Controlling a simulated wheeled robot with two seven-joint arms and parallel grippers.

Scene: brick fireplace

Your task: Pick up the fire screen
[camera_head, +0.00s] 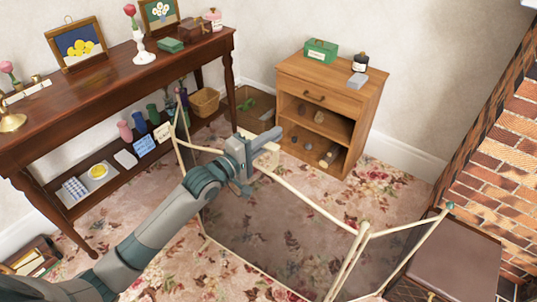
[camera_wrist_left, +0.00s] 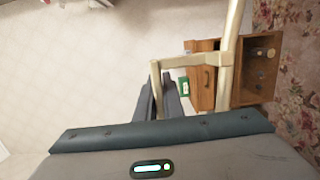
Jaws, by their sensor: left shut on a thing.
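The fire screen (camera_head: 265,225) is a folding one, with cream-coloured rails and dark see-through mesh panels. It stands upright in the middle of the head view, with its side panels angled and green knobs at the outer tops. My left gripper (camera_head: 263,150) is at the top middle of the screen, shut on its cream handle. In the left wrist view, the dark fingers of the left gripper (camera_wrist_left: 160,95) meet the handle, and the cream top rail (camera_wrist_left: 229,60) runs beyond. The right gripper is not in view. Whether the screen's feet touch the rug is hard to tell.
A small wooden cabinet (camera_head: 329,84) with open shelves stands behind the screen. A dark wooden console table (camera_head: 120,72) with ornaments is at left. A brown cushioned seat (camera_head: 455,258) and a brick wall (camera_head: 500,180) are at right. Flowered carpet lies between.

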